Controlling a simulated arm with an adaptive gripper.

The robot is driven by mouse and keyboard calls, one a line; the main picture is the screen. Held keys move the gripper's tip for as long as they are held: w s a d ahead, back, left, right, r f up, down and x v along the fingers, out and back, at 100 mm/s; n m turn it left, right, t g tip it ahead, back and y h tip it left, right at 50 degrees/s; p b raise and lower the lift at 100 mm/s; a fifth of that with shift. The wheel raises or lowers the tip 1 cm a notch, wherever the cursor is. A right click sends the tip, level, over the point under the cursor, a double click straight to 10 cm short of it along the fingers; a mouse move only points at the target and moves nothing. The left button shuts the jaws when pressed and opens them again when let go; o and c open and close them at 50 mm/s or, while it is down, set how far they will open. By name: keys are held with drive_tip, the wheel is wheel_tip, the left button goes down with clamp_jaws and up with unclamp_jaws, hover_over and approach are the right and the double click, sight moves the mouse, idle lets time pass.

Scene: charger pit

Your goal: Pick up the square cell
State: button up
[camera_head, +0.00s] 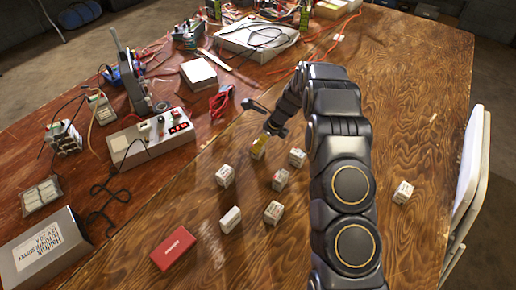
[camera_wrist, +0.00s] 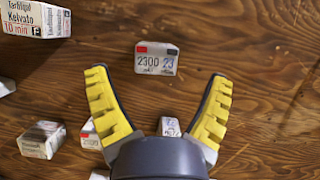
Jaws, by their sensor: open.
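Several small white block-shaped cells lie on the wooden table. In the wrist view, one cell (camera_wrist: 157,60) marked "2300 23" with a red and dark top edge lies just past the gap between my fingertips. My gripper (camera_wrist: 159,77) is open and empty, with yellow ribbed pads on both sides. Another cell (camera_wrist: 170,126) shows low between the fingers, partly hidden by the gripper body. In the head view, my gripper (camera_head: 258,147) is low over the group, near a left cell (camera_head: 225,176) and a right cell (camera_head: 297,157). I cannot tell which is the square cell.
More cells (camera_head: 273,212) stand nearer, and one (camera_head: 403,192) lies apart at right. A red box (camera_head: 173,248), a grey power supply (camera_head: 45,247) and a bench unit (camera_head: 150,138) stand left. A white chair (camera_head: 470,175) is at the right edge.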

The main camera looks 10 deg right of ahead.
drive_tip(key=x, duration=0.5)
drive_tip(key=shift+a, duration=0.3)
drive_tip(key=c, duration=1.2)
